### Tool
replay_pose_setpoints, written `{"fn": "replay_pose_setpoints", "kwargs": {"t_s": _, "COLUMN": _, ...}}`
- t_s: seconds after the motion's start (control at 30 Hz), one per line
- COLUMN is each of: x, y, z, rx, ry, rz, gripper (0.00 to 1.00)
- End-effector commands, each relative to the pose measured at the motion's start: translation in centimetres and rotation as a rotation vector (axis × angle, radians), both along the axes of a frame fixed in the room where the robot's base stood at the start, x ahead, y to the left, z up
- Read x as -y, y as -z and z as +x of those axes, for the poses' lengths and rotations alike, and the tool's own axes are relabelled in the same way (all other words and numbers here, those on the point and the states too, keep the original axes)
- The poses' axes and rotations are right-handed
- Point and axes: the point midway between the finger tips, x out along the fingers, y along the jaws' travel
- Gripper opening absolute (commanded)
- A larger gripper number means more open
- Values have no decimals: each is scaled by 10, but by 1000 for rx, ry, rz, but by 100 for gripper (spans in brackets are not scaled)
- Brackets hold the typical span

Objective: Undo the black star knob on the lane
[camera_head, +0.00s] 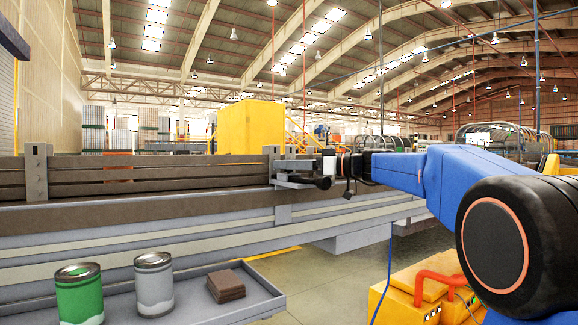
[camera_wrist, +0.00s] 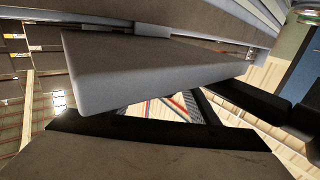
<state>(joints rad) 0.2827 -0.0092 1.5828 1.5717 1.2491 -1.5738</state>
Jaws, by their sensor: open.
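The black star knob (camera_head: 323,183) appears in the head view as a small dark shape at the right side of a grey metal bracket (camera_head: 290,166) on the lane's rail. My gripper (camera_head: 335,168) comes in from the right, close to the knob and bracket. It is open, and no object shows held in it. In the head view I cannot tell whether the fingers touch the knob. In the wrist view a grey metal plate (camera_wrist: 150,72) fills the middle, very near the camera. Dark shapes lie below and right of it; the knob cannot be told apart there.
The lane (camera_head: 130,208) runs across the left half, with another upright bracket (camera_head: 36,172) on it. Below, a grey shelf (camera_head: 215,311) holds a green can (camera_head: 79,297), a grey can (camera_head: 154,287) and brown square pieces (camera_head: 226,287). Open floor shows beyond.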

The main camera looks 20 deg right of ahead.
Motion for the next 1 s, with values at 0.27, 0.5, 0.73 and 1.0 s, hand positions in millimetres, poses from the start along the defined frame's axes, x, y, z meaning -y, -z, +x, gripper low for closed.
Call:
{"fn": "replay_pose_setpoints", "kwargs": {"t_s": 0.27, "x": 0, "y": 0, "z": 0, "rx": 0, "ry": 0, "rz": 0, "gripper": 13}}
{"fn": "replay_pose_setpoints", "kwargs": {"t_s": 0.5, "x": 1, "y": 0, "z": 0, "rx": 0, "ry": -14, "rz": 0, "gripper": 14}}
{"fn": "replay_pose_setpoints", "kwargs": {"t_s": 0.73, "x": 1, "y": 1, "z": 2, "rx": -1, "ry": -105, "rz": 1, "gripper": 14}}
{"fn": "replay_pose_setpoints", "kwargs": {"t_s": 1.0, "x": 1, "y": 2, "z": 2, "rx": -1, "ry": -311, "rz": 0, "gripper": 14}}
